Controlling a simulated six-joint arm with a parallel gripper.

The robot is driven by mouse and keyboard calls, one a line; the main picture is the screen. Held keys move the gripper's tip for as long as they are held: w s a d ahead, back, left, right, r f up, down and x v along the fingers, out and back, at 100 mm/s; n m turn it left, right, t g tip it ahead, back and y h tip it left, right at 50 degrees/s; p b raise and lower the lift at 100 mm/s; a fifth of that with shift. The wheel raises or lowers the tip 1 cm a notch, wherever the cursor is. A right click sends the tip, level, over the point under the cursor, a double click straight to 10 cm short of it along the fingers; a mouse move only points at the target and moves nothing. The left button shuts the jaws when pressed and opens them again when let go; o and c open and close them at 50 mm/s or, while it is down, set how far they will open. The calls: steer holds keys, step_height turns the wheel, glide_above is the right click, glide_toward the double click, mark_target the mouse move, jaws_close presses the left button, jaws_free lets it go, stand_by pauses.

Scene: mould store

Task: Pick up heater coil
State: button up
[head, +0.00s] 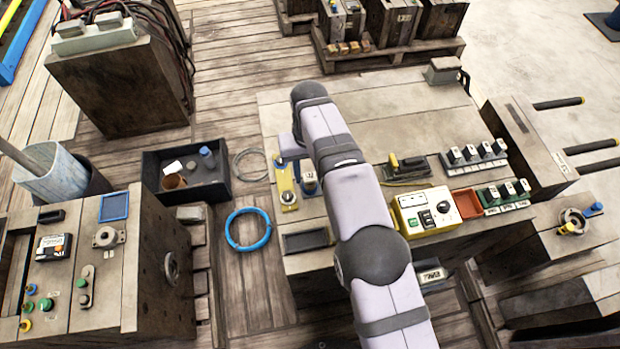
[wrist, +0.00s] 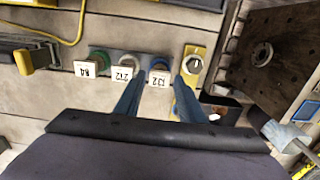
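I cannot tell for certain which thing is the heater coil. In the wrist view, several small round pieces with coloured rings and cream number tags stand in a row on a grey strip (wrist: 110,57). The blue-ringed one, tagged 132 (wrist: 158,79), lies between the tips of my gripper (wrist: 159,82). The one tagged 212 (wrist: 125,73) is just left of the left finger. My gripper's blue fingers are apart, with no visible grip on anything. In the head view my arm hides most of the row; one tagged piece (head: 309,182) shows beside a yellow plate (head: 284,177).
In the wrist view, a yellow plate with a metal knob (wrist: 193,64) stands close to the right finger. In the head view, a yellow control box (head: 425,212) and a red tray (head: 468,204) share the bench. A blue hose ring (head: 228,231) and a dark bin (head: 222,188) are on the floor.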

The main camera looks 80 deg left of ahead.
mark_target(310, 177)
steer(key=shift+f+p, duration=0.4)
steer(key=shift+f, duration=1.25)
steer(key=c, duration=0.9)
steer(key=shift+r, duration=0.1)
step_height(310, 177, up, 9)
steer(key=shift+f+b, duration=0.15)
steer(key=shift+b, duration=0.55)
steer(key=shift+r, duration=0.5)
steer(key=shift+w+r, duration=0.1)
steer(key=shift+w, duration=0.1)
